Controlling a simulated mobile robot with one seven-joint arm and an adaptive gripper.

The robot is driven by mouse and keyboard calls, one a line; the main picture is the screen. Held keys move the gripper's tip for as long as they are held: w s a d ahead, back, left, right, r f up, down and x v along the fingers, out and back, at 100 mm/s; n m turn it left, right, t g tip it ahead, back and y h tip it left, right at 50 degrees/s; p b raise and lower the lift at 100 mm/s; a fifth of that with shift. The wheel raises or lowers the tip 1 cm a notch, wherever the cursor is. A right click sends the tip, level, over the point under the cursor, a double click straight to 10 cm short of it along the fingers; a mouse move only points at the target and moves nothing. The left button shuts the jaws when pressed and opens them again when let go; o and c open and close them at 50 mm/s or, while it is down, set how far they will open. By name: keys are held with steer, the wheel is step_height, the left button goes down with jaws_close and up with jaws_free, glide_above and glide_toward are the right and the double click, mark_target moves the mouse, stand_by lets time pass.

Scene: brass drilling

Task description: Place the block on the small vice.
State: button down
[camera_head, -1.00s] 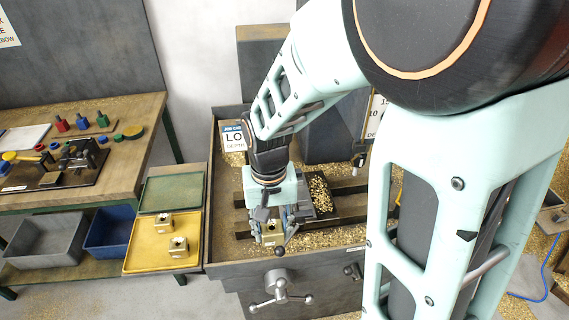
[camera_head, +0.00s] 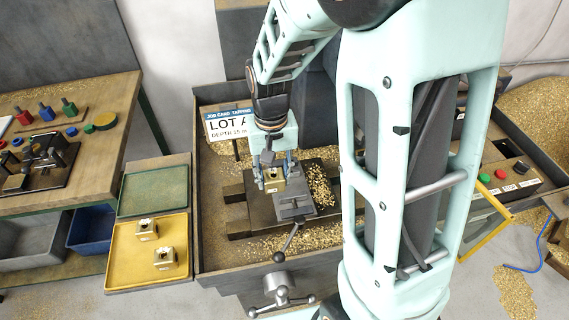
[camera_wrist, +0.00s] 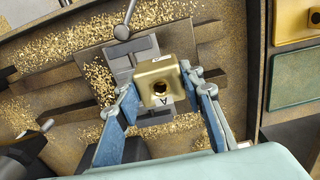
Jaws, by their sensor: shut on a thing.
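My gripper (camera_head: 271,182) is shut on a brass block (camera_head: 270,184) with a round hole in its top. In the wrist view the block (camera_wrist: 161,84) sits between the two blue fingertips, with a white label marked "A" on its side. The small grey vice (camera_head: 296,203) stands on a dark plate in the chip-covered machine bed. In the head view the block is at the vice's left rear side. In the wrist view it overlaps the grey vice (camera_wrist: 136,62); I cannot tell whether they touch.
A yellow tray (camera_head: 118,268) holds two more brass blocks (camera_head: 147,229), left of the bed. An empty green tray (camera_head: 153,191) lies behind it. A sign (camera_head: 228,124) stands at the bed's back left. The vice handle (camera_head: 290,241) sticks out toward the front.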

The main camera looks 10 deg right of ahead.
steer(key=w+d+f+b, duration=0.1)
steer(key=w+f, duration=0.1)
steer(key=w+d+f+b, duration=0.3)
steer(key=w+d+f, duration=0.1)
steer(key=f, duration=0.1)
steer(key=shift+d, duration=0.1)
steer(key=shift+w+d+f+b, duration=0.15)
steer(key=shift+f+b, duration=1.1)
steer(key=shift+f, duration=0.45)
steer(key=shift+f, duration=0.15)
steer(key=c, duration=1.3)
jaws_free()
step_height(320, 180, up, 12)
